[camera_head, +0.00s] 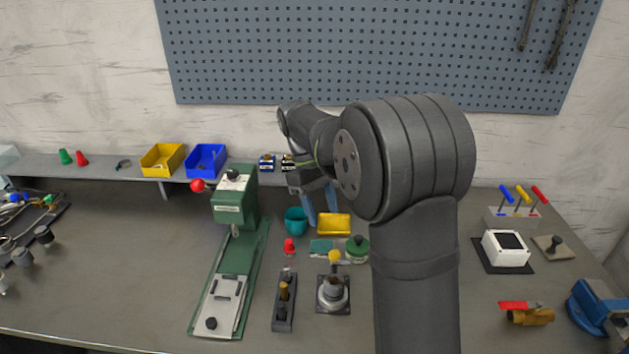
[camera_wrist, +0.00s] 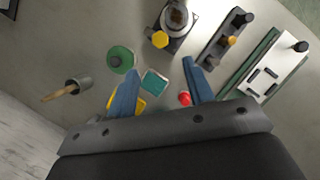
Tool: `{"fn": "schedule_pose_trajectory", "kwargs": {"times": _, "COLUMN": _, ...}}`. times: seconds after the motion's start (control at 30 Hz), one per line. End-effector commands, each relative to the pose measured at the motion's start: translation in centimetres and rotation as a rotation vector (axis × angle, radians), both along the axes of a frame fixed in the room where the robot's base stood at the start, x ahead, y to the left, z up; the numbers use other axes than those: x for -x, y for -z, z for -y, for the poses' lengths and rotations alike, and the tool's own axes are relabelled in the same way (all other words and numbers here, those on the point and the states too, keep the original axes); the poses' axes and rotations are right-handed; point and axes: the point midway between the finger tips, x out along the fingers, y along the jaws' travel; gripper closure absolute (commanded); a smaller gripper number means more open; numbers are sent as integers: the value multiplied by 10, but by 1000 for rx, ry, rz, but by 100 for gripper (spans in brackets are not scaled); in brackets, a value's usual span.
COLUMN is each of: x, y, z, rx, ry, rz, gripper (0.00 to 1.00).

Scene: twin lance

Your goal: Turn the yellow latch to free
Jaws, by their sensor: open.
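Two small yellow parts show, and I cannot tell for sure which is the latch. One is a yellow knob (camera_head: 334,257) at the back edge of a round metal fixture (camera_head: 331,293) on a dark square plate; it also shows in the wrist view (camera_wrist: 160,40). The other is an amber knob (camera_head: 283,290) on a narrow dark block (camera_head: 283,312), also in the wrist view (camera_wrist: 231,41). My gripper (camera_head: 321,218) has its blue fingers apart and empty, behind these fixtures in the head view. In the wrist view (camera_wrist: 161,68) the fingertips are apart from both knobs.
A green press (camera_head: 236,205) stands left of the fixtures. Close by are a teal cup (camera_head: 296,221), a yellow bin (camera_head: 334,224), a red button-like piece (camera_head: 289,246) and a green round piece (camera_head: 357,248). A white box (camera_head: 505,249) and blue vise (camera_head: 592,308) are at right.

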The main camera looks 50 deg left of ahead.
Motion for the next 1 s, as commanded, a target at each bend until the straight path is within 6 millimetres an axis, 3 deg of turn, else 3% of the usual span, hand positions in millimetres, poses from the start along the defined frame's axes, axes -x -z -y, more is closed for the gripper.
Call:
{"fn": "schedule_pose_trajectory", "kwargs": {"times": 0.2, "x": 0, "y": -43, "z": -18, "rx": -3, "ry": -1, "rz": 0, "gripper": 52}}
{"fn": "schedule_pose_trajectory", "kwargs": {"times": 0.4, "x": 0, "y": -62, "z": -26, "rx": -1, "ry": -1, "rz": 0, "gripper": 52}}
{"fn": "schedule_pose_trajectory", "kwargs": {"times": 1.0, "x": 1, "y": -66, "z": -27, "rx": 0, "ry": 0, "rz": 0, "gripper": 52}}
